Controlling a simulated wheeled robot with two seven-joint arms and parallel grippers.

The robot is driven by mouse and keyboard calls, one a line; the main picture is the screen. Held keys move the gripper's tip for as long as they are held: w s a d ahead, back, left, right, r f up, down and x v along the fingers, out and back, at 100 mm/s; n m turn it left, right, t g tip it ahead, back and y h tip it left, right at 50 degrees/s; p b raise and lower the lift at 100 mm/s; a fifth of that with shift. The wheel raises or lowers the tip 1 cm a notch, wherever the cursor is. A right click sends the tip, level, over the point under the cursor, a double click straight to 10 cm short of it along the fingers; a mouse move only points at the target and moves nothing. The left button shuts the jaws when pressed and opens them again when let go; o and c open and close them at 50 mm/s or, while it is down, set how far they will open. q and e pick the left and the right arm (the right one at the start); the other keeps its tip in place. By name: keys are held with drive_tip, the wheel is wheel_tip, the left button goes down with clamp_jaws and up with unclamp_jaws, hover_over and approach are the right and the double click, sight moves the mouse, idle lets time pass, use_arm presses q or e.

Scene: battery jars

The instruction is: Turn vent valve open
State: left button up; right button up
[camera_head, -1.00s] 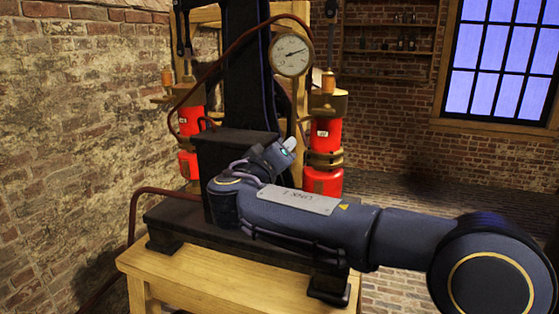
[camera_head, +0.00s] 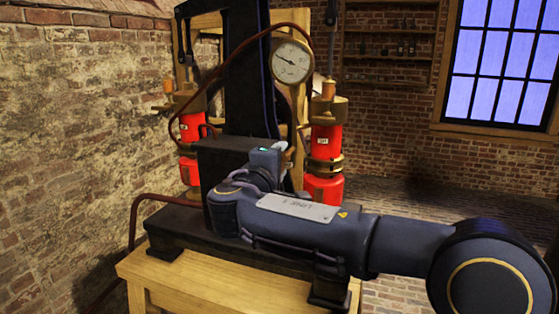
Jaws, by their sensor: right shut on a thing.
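My right arm comes in from the right, across the front of the dark press. My right gripper (camera_head: 284,149) is at the front of the press's dark block (camera_head: 222,150), below the pressure gauge. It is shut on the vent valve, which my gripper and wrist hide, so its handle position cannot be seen. The round white gauge (camera_head: 292,62) hangs on the dark upright, its dark needle pointing left and slightly up. My left gripper is not in view.
Red jars with brass fittings stand left (camera_head: 191,126) and right (camera_head: 326,142) of the press. A dark red hose (camera_head: 215,72) arches up towards the gauge. The press stands on a wooden bench (camera_head: 205,281). Brick walls and a window (camera_head: 505,60) are behind.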

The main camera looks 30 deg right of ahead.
drive_tip(key=shift+f+n, duration=0.1)
drive_tip(key=shift+n, duration=0.2)
drive_tip(key=o, duration=0.7)
drive_tip(key=shift+a, duration=0.1)
drive_tip(key=v, duration=0.7)
drive_tip(key=shift+s+a+b, duration=0.2)
drive_tip(key=shift+s+b, duration=0.1)
drive_tip(key=shift+b, duration=0.1)
